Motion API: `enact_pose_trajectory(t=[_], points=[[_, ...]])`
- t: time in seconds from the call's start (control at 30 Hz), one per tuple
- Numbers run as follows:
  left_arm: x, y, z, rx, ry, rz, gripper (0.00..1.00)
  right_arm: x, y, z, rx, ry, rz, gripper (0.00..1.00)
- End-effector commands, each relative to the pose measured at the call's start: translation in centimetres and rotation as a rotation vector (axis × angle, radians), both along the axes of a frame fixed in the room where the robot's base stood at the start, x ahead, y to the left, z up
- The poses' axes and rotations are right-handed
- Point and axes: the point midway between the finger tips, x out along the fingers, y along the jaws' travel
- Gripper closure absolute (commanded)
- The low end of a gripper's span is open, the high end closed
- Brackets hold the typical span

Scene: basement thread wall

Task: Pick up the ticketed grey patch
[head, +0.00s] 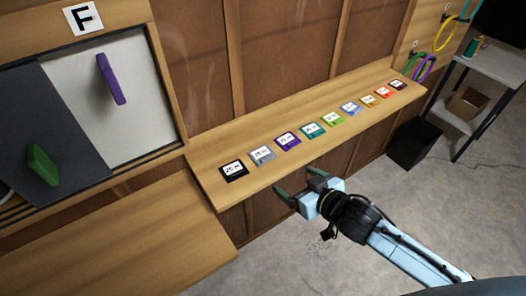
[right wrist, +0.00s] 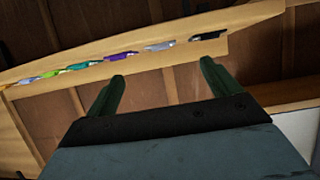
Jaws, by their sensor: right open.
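The grey patch (head: 262,155) with a white ticket lies flat on the wooden shelf, second from the left in a row of ticketed patches. It shows edge-on in the right wrist view (right wrist: 159,46). My right gripper (head: 293,183) is open and empty, just off the shelf's front edge, to the lower right of the grey patch and apart from it. In the right wrist view its two green fingers (right wrist: 162,72) are spread, with the shelf edge beyond them. My left gripper is not in view.
A black patch (head: 234,170) lies left of the grey one and a purple patch (head: 288,141) lies right of it, with more coloured patches further along. A panel with green and purple handles (head: 110,78) stands at left. Open floor (head: 400,215) lies right.

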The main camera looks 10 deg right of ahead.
Motion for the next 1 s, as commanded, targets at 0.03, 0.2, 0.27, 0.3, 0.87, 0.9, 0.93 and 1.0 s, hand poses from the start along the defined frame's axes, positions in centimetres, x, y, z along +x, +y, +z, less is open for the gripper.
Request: enact_pose_trajectory(t=[0.03, 0.2, 0.27, 0.3, 0.87, 0.9, 0.93, 1.0], points=[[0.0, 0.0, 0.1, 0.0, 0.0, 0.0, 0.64, 0.1, 0.3, 0.9, 0.006, -0.011, 0.008, 0.11], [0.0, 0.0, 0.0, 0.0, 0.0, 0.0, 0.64, 1.7, 1.1, 0.8, 0.014, -0.021, 0.012, 0.11], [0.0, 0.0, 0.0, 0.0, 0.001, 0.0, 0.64, 2.7, 1.5, 0.4, 0.013, -0.022, 0.012, 0.11], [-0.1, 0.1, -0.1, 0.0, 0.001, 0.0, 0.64, 3.4, 1.7, 0.0, 0.013, -0.022, 0.012, 0.11], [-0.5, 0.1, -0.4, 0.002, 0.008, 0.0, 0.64, 8.6, 3.1, -2.2, 0.01, -0.02, 0.012, 0.11], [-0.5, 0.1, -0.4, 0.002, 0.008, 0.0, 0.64, 9.2, 3.2, -2.4, 0.01, -0.021, 0.012, 0.11], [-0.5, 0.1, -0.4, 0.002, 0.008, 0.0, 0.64, 9.6, 3.2, -2.5, 0.011, -0.02, 0.012, 0.11], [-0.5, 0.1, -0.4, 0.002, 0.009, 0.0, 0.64, 10.4, 3.4, -2.9, 0.013, -0.02, 0.012, 0.11]])
